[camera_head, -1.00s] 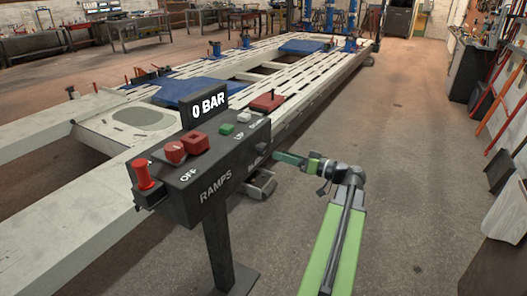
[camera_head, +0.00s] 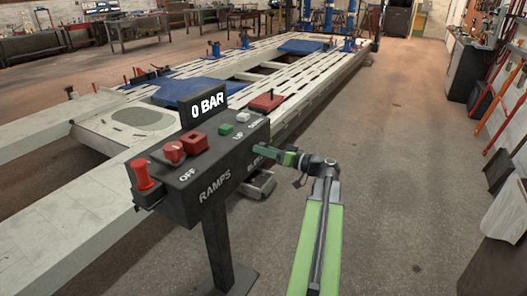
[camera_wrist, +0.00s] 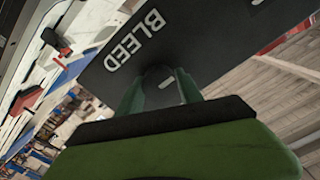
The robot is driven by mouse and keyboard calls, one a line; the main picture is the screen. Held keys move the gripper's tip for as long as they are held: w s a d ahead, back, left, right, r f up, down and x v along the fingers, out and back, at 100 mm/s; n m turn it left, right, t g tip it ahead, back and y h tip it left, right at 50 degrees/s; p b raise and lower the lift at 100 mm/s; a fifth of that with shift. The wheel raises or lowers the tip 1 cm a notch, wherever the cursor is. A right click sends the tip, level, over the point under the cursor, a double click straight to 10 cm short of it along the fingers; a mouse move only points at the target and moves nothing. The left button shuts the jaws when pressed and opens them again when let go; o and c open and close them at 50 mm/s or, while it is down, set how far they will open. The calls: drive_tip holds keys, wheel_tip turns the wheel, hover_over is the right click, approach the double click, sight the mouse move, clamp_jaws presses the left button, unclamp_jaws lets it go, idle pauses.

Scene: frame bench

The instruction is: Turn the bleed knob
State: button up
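The bleed knob (camera_wrist: 158,78) is dark and round with a white mark, on the dark panel face beside the word BLEED in the wrist view. My gripper (camera_wrist: 160,82) has its two green fingers spread on either side of the knob. They are very close to its sides; whether they touch it I cannot tell. In the head view my gripper (camera_head: 257,154) reaches the right-hand face of the dark control box (camera_head: 221,172), and the knob is hidden behind it. The display (camera_head: 208,104) on top reads 0 BAR.
The box top carries a red plunger (camera_head: 143,175), a red rotary switch (camera_head: 174,153), a red square button (camera_head: 194,143), a green button (camera_head: 226,129) and a white one (camera_head: 243,117). A pale frame bench (camera_head: 300,83) lies behind. Open floor (camera_head: 400,170) is to the right.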

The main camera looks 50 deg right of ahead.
drive_tip(key=c, duration=0.6)
drive_tip(key=shift+m, duration=0.4)
drive_tip(key=m, duration=0.6)
drive_tip(key=shift+m, duration=0.4)
drive_tip(key=m, duration=1)
drive_tip(key=shift+m, duration=0.3)
